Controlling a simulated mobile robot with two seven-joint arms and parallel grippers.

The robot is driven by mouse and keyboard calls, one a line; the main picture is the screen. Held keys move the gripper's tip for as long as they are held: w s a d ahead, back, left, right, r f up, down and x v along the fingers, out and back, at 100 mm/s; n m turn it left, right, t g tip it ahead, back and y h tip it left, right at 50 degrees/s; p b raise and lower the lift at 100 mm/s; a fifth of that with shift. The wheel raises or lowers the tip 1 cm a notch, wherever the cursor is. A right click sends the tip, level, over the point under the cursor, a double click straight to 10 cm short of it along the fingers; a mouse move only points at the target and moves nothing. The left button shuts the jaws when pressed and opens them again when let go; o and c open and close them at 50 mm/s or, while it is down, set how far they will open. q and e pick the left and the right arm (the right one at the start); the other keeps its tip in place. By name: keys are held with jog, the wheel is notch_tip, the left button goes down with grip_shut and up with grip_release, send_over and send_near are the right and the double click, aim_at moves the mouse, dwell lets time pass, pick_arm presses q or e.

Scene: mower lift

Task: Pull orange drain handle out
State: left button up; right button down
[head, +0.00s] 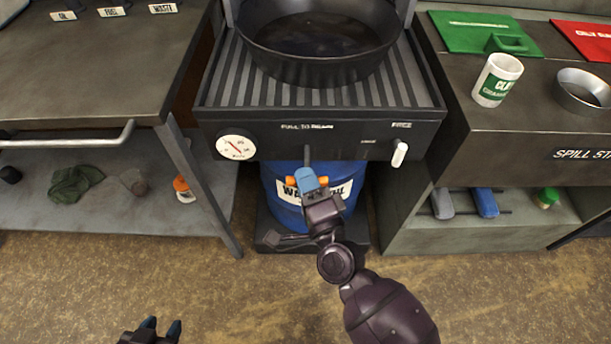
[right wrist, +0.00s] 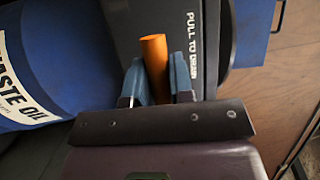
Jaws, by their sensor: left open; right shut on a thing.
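The orange drain handle (right wrist: 154,52) sticks out from the dark front panel (right wrist: 178,25), beside the printed words "PULL TO DRAIN". My right gripper (right wrist: 159,78) is shut on it, one blue fingertip on each side. In the head view a small orange part of the handle (head: 323,181) shows at the blue fingertips of my right gripper (head: 311,180), just below the panel (head: 290,140); the rest is covered. My left gripper (head: 160,328) is open and empty at the bottom edge, over the floor, far from the handle.
A blue waste oil drum (head: 355,180) stands under the panel, behind my right gripper. A black pan (head: 318,70) rests on the ribbed top. A gauge (head: 236,147) and white lever (head: 399,153) are on the panel. Benches flank it; the front floor is clear.

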jog(key=c, duration=1)
grip_release()
jog(key=shift+s, duration=0.2)
jog(key=shift+s, duration=0.1)
jog(key=v, duration=1)
jog(key=shift+s+d+f, duration=0.1)
jog(key=shift+s+d, duration=0.1)
jog(key=shift+s, duration=0.05)
